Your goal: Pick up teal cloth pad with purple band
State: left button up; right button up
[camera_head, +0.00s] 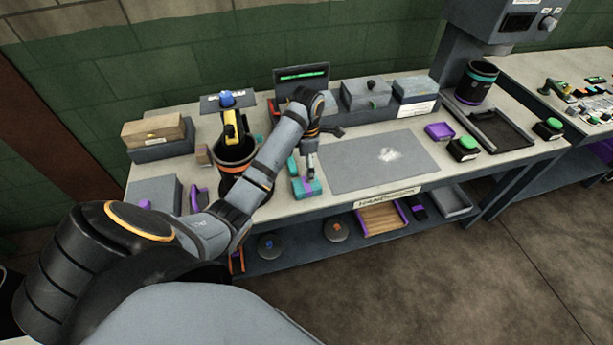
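The teal cloth pad with a purple band (299,188) lies near the front edge of the workbench (365,204), at the left edge of the grey mat (350,175). My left arm comes in from the left and bends down over the pad. My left gripper (311,175) points down at the pad, with its tips at or just above the pad's top. The fingers are too small in view to tell whether they grip it. My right gripper is not in view.
A black bin with an orange band (238,185) holding a yellow tool stands left of the pad. Grey boxes (365,95) line the back. The mat is mostly clear, with white powder (388,154).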

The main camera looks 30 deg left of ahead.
aim_at(306, 187)
pick_arm(q)
jog(key=shift+n, duration=0.8)
jog(key=f+b, duration=0.4)
jog(key=b, duration=0.1)
jog(key=shift+w+a+f, duration=0.15)
jog(key=shift+w+f, duration=0.15)
jog(key=shift+f, duration=0.05)
jog(key=shift+r, duration=0.1)
jog(key=f, duration=0.3)
jog(key=f+p, duration=0.1)
jog(key=shift+s+d+f, duration=0.25)
jog(key=shift+d+f, duration=0.05)
jog(key=shift+d, duration=0.1)
jog(key=shift+f, duration=0.25)
jog(key=c, duration=1.2)
jog(key=shift+r, duration=0.1)
